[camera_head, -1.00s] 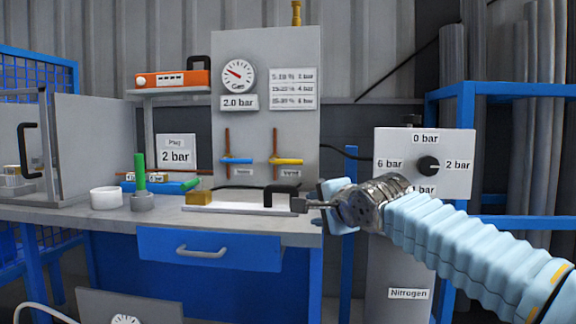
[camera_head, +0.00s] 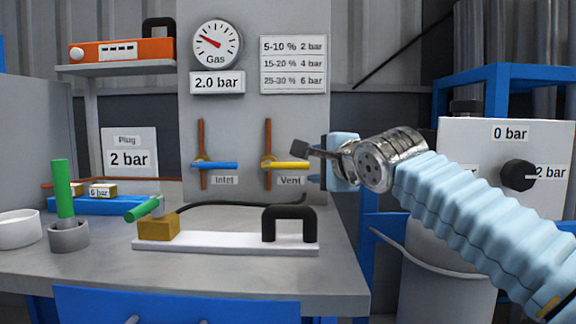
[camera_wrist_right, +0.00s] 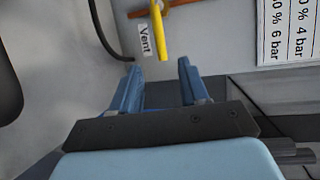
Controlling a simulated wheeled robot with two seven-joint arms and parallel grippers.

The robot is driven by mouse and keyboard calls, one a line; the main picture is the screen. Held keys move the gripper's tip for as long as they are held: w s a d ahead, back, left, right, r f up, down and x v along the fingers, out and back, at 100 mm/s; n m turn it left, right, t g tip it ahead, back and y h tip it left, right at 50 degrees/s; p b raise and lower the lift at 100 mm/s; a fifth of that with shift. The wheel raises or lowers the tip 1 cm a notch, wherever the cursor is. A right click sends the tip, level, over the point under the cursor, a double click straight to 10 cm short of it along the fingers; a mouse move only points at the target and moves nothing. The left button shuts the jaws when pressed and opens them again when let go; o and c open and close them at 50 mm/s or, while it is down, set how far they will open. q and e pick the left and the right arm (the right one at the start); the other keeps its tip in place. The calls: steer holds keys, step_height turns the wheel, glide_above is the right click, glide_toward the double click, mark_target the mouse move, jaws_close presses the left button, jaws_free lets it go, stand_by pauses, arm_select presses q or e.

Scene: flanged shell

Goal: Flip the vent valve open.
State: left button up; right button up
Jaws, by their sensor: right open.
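The vent valve is a yellow lever (camera_head: 285,165) on an upright copper pipe, above the "Vent" label (camera_head: 290,180). The lever lies level, pointing right, across the pipe. My right gripper (camera_head: 318,165) is beside the lever's right end in the head view. In the right wrist view, its two blue fingers (camera_wrist_right: 157,78) are apart with nothing between them. The yellow lever (camera_wrist_right: 159,32) shows there just beyond the gap between the fingertips, not visibly touched. My left gripper is not in view.
The blue inlet lever (camera_head: 215,165) is to the left on the same grey panel (camera_head: 232,115). Below, a white plate with a black handle (camera_head: 289,222) and a green-handled tool (camera_head: 143,208) lie on the bench (camera_head: 300,275). A regulator box (camera_head: 470,145) stands at right.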

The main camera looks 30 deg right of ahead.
mark_target(296, 166)
steer(key=p+x, duration=0.2)
steer(key=x, duration=1)
steer(key=shift+w+f, duration=0.1)
steer(key=shift+w, duration=0.3)
jaws_close()
